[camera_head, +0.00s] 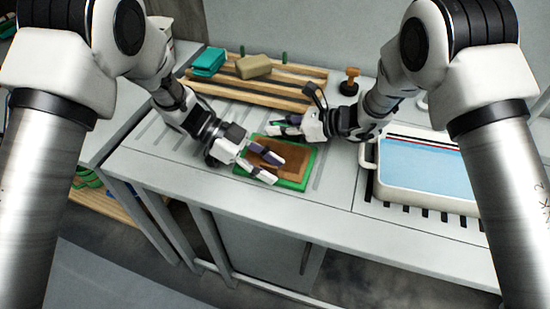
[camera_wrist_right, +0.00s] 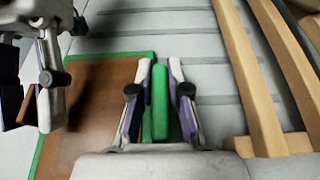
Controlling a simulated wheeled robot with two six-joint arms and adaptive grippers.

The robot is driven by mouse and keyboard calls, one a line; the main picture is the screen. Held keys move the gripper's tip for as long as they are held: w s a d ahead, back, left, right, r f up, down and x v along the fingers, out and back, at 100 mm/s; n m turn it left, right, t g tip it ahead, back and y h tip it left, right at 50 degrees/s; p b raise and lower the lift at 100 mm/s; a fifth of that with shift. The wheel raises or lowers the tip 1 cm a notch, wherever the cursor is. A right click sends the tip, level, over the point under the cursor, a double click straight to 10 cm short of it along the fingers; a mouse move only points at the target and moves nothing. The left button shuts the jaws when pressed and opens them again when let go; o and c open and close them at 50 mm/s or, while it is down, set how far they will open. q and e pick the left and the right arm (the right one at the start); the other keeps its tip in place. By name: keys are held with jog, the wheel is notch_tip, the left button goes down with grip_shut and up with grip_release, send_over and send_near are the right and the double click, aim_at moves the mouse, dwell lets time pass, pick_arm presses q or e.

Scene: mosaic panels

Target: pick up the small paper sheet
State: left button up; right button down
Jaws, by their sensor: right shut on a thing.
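I cannot make out a small paper sheet in either view. A brown panel with a green rim (camera_head: 291,184) lies on the grey bench, also in the right wrist view (camera_wrist_right: 99,101). My right gripper (camera_head: 278,126) is at its far edge. It is shut on a narrow green piece (camera_wrist_right: 160,102), which stands between its fingers in the wrist view. My left gripper (camera_head: 272,168) is over the panel, fingers apart. It also shows at the left of the wrist view (camera_wrist_right: 30,98), with a brown strip between its fingers that I cannot identify.
A wooden rack (camera_head: 245,92) behind holds a teal block (camera_head: 209,61) and a tan block (camera_head: 253,66). A dark stamp-like tool (camera_head: 349,83) stands near it. A white tray with blue contents (camera_head: 376,188) stands at the right. The bench's front edge is close below the panel.

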pick_arm(q)
jog(key=shift+a, duration=0.1)
grip_shut()
pick_arm(e)
jog(key=shift+a, duration=0.1)
pick_arm(q)
jog(key=shift+r, duration=0.1)
jog(key=s+a, duration=0.3)
jog(key=s, duration=0.5)
jog(key=s+a, duration=0.2)
jog(key=s, duration=0.7)
notch_tip(320, 180, up, 8)
jog(key=shift+a, duration=0.25)
pick_arm(e)
jog(key=c, duration=1.1)
grip_release()
jog(key=shift+o, duration=0.2)
